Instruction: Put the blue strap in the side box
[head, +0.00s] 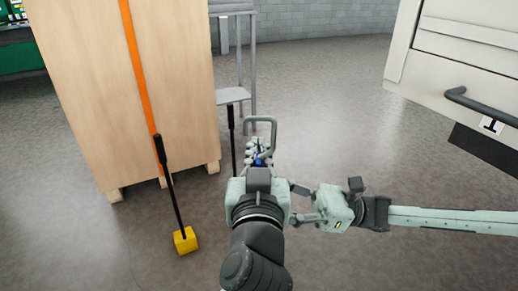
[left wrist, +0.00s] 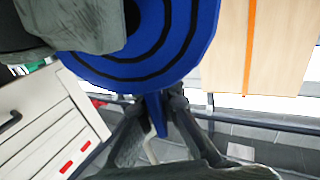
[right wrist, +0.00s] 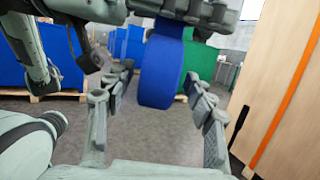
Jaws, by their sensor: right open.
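The blue strap is a coiled roll with dark spiral lines, large in the left wrist view (left wrist: 185,45). My left gripper (head: 258,152) is shut on a blue end of it, which shows between the fingertips in the left wrist view (left wrist: 157,105). In the head view only a bit of blue (head: 258,161) shows; my gripper hides the rest. In the right wrist view the strap (right wrist: 160,75) hangs between the open fingers of my right gripper (head: 298,204); I cannot tell whether they touch it. I cannot make out the side box for certain.
A tall wooden crate (head: 105,80) with an orange band stands at the left. A black post with a yellow foot (head: 185,240) stands before it. A pale cabinet (head: 455,55) with a dark handle is at the upper right. Floor between them is mostly clear.

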